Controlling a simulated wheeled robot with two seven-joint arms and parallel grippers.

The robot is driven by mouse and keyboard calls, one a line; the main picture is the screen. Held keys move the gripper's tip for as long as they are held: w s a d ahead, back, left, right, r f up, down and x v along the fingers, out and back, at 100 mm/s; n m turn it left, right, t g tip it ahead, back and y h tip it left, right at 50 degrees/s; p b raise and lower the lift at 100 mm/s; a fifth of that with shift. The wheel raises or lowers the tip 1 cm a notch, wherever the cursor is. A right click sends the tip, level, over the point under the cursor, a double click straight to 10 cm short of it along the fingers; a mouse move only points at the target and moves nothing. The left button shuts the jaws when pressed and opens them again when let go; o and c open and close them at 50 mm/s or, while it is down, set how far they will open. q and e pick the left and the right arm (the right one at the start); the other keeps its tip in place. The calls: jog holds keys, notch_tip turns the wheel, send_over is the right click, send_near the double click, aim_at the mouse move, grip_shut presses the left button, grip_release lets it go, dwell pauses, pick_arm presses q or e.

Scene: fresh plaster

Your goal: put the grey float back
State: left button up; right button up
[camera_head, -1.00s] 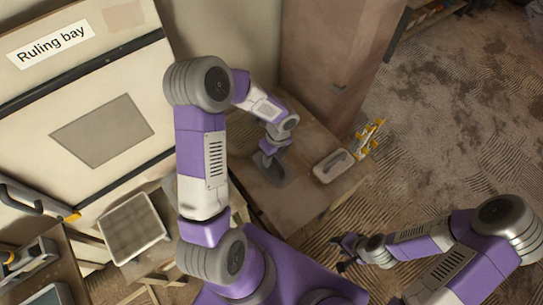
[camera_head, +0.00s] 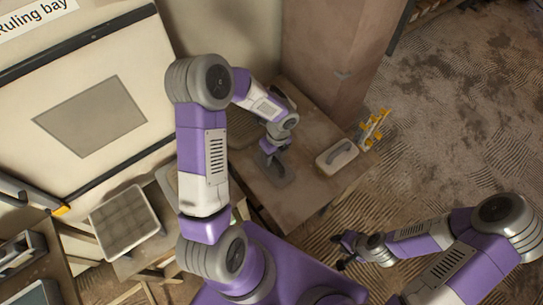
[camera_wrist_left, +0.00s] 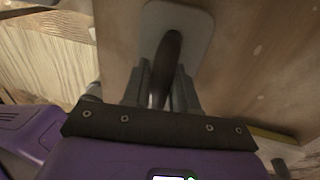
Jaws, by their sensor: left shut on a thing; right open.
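The grey float shows as a flat grey plate (camera_head: 281,176) under my left gripper (camera_head: 272,152), over the wooden table (camera_head: 300,205). In the left wrist view its pale grey plate (camera_wrist_left: 192,28) has a dark handle (camera_wrist_left: 168,52) between the fingers of my left gripper (camera_wrist_left: 160,95). The left gripper is shut on that handle. The plate looks flat and close to the table top; I cannot tell whether it touches. My right gripper (camera_head: 343,252) is open and empty, over the floor at the lower right, away from the table.
A cream float with a grey handle (camera_head: 337,157) lies on the table to the right. A yellow item (camera_head: 374,128) is by the table's right edge. A pillar (camera_head: 335,50) stands behind. A shallow tray (camera_head: 125,220) and a pale board with a grey patch (camera_head: 50,75) are left.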

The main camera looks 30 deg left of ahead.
pick_arm(q)
jog(key=shift+f, duration=0.25)
dwell(0.3)
jog(key=o, duration=1)
jog(key=r+p, duration=0.2)
jog(key=w+r+p, duration=0.1)
jog(key=r+p, duration=0.1)
jog(key=r, duration=0.1)
jog(key=r+p, duration=0.2)
jog(key=r, duration=0.1)
jog(key=shift+w+d+p, duration=0.2)
jog(key=shift+d+p, duration=0.1)
jog(key=shift+p, duration=0.1)
jog(key=shift+f, duration=0.1)
